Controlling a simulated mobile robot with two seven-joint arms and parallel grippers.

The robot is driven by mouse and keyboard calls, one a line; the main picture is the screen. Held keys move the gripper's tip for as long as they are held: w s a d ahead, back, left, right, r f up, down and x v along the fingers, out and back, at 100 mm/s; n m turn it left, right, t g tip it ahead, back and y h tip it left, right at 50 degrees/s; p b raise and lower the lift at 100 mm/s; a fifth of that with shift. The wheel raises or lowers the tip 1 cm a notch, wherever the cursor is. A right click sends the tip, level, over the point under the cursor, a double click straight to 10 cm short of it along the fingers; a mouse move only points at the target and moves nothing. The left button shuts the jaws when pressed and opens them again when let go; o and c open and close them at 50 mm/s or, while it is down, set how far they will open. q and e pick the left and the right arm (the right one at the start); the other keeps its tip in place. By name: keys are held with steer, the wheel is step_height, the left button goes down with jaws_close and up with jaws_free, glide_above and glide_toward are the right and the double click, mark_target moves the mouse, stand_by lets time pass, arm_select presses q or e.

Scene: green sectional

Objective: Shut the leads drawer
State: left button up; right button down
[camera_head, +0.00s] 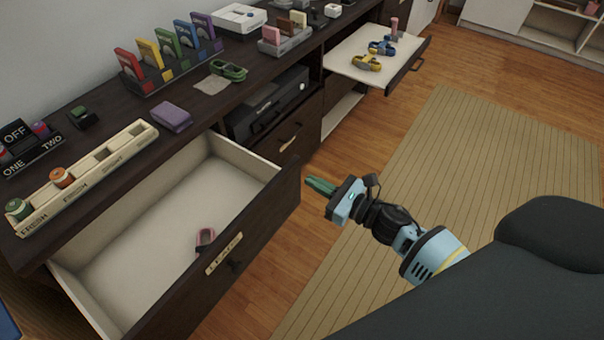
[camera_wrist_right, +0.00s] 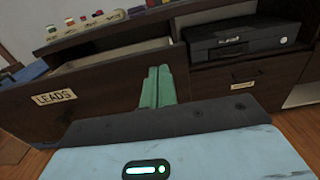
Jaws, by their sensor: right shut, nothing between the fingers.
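The leads drawer (camera_head: 235,260) is pulled well out of the dark cabinet, with a dark front and a pale interior. Its front carries a cream label, which reads LEADS in the right wrist view (camera_wrist_right: 54,97). A small pink-and-dark item (camera_head: 204,239) lies inside near the front. My right gripper (camera_head: 320,186) has green fingers, shut and empty. It is just outside the drawer front, near its right end, and appears apart from it. In the right wrist view the fingers (camera_wrist_right: 157,88) point toward the drawer front. My left gripper is not in view.
Another pulled-out tray (camera_head: 345,62) holds blue and yellow coiled items farther right. A black device (camera_head: 268,105) sits in an open bay beside the drawer. The cabinet top bears a cream rack (camera_head: 95,178) and colored holders. The floor and striped rug (camera_head: 450,150) are clear.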

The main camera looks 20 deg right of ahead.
mark_target(291, 170)
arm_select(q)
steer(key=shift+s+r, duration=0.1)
arm_select(e)
steer(key=shift+x, duration=2.15)
steer(key=shift+a, duration=0.1)
